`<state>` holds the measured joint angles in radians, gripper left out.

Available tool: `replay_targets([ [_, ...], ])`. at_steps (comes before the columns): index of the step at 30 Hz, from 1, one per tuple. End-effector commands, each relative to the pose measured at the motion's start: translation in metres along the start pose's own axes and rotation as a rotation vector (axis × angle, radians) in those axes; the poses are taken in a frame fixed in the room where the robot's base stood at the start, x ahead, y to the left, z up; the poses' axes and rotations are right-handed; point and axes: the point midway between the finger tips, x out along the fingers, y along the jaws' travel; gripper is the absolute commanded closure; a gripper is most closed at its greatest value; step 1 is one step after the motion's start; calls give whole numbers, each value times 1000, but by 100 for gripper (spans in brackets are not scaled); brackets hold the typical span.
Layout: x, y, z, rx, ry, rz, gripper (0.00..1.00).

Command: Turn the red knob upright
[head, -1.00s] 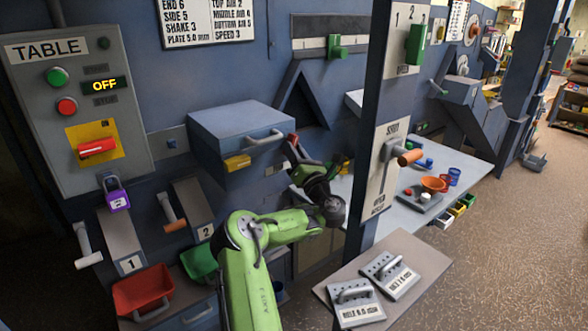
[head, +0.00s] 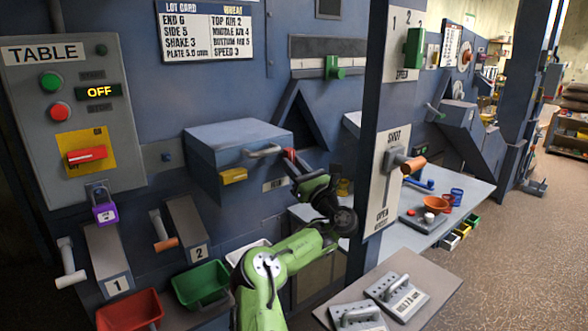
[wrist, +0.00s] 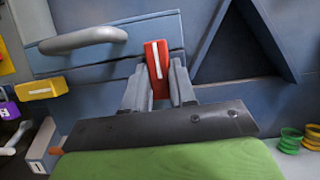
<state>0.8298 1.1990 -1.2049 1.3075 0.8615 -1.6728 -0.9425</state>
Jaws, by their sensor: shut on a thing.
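The red knob (wrist: 157,68) has a white stripe along its face and sits at the right end of the front of a blue-grey box. In the wrist view its stripe is close to upright, with its top leaning slightly left. My gripper (wrist: 158,88) is shut on it, one finger on each side. In the head view the red knob (head: 289,154) shows as a small patch at the box's right end, at the tip of my gripper (head: 293,162). The fingers hide the knob's lower sides.
The blue-grey box (head: 238,136) has a grey bar handle (wrist: 85,40) and a yellow block (wrist: 42,88) left of the knob. A control panel (head: 72,120) at left carries another red switch (head: 86,155), lying nearly flat. A dark post (head: 362,200) stands right of my arm.

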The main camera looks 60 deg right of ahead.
Motion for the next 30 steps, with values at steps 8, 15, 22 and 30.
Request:
replay_targets([
  [8,-1,0,-2,-3,6,0,72],
  [15,0,0,-1,-2,3,0,49],
  [22,2,0,5,-3,2,1,49],
  [30,27,-1,65,-5,3,2,49],
])
